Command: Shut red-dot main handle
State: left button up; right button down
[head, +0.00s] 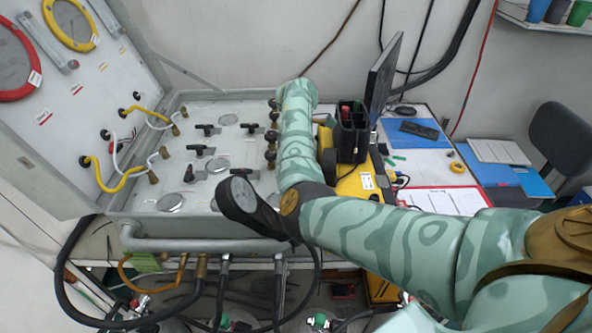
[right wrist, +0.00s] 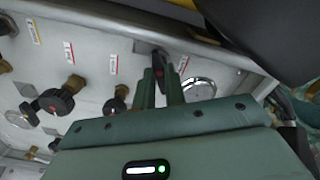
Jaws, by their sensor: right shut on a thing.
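My right gripper (right wrist: 163,92) reaches over the grey panel in the right wrist view. Its two green fingers are shut on a black handle (right wrist: 159,60) near the panel's raised edge. A small reddish spot shows on the handle, so it looks like the red-dot handle; how far it is turned I cannot tell. In the head view my right forearm covers the right side of the air panel (head: 135,205), hiding this gripper and the held handle. Other black handles (head: 200,150) stand uncovered on the panel's middle. My left gripper is not in view.
A round gauge (right wrist: 199,89) sits close right of my fingers, and a black knob (right wrist: 57,101) is to the left. Yellow hoses (head: 121,178) run along the open lid. A yellow case (head: 358,182) stands right of the panel, beside a dark monitor (head: 383,80).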

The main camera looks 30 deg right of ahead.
jog(key=m+b, duration=0.3)
jog(key=shift+f+m, duration=0.25)
jog(key=shift+m, duration=0.15)
jog(key=shift+r+m+b, duration=0.1)
jog(key=shift+m+b, duration=0.65)
jog(key=shift+m, duration=0.05)
jog(key=shift+r, duration=0.1)
jog(key=c, duration=1.5)
grip_release()
jog(key=shift+o, duration=0.2)
notch_tip(320, 180, up, 16)
jog(key=p, duration=0.3)
jog(key=shift+r+p, duration=0.15)
jog(key=shift+p, duration=0.25)
